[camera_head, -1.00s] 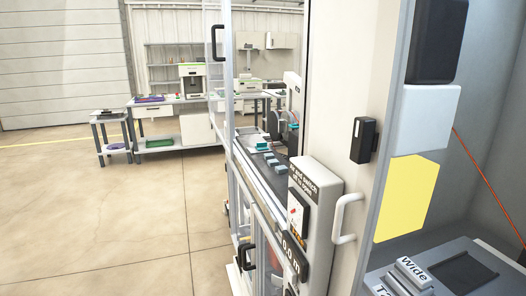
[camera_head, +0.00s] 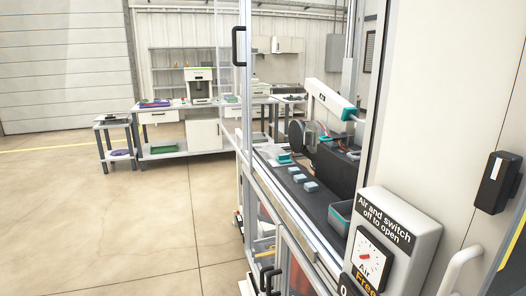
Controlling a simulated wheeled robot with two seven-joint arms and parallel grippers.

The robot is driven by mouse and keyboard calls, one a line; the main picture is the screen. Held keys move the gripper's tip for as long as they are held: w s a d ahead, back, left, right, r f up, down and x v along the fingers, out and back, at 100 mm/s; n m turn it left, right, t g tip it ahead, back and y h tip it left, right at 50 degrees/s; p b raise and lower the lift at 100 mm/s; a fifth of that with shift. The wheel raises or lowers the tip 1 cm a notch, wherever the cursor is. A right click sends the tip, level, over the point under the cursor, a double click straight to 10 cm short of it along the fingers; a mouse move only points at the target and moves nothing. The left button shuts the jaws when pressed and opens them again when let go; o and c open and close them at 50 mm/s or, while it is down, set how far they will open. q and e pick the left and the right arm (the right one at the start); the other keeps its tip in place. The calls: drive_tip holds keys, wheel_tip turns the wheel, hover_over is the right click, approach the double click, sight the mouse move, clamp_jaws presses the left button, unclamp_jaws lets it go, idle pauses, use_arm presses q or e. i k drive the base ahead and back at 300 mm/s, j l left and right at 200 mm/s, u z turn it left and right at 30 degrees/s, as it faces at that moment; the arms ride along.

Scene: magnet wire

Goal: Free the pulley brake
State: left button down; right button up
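No part labelled as a pulley brake can be made out. A tall machine cabinet stands at right with a dark bed (camera_head: 317,208). A dark round wheel-like part (camera_head: 297,134) and a white arm with a teal end (camera_head: 331,103) are inside it. A pale control box (camera_head: 404,240) on its front reads "Air and switch off to open". The box carries a dial (camera_head: 372,256) with a red mark, labelled "Air", and a partly cut-off label (camera_head: 366,288) reading "Free". Neither of my grippers is in view.
Black handles (camera_head: 240,46) are on the frame. Benches (camera_head: 184,149) stand behind. The floor (camera_head: 120,225) at left is clear.

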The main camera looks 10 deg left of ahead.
sight(282, 159)
drive_tip(key=i+j, duration=0.15)
drive_tip(key=j, duration=0.2)
drive_tip(key=i+j+u, duration=0.1)
drive_tip(key=j, duration=0.25)
drive_tip(key=i+j, duration=0.45)
drive_tip(key=i, duration=0.2)
drive_tip(key=j+u, duration=0.05)
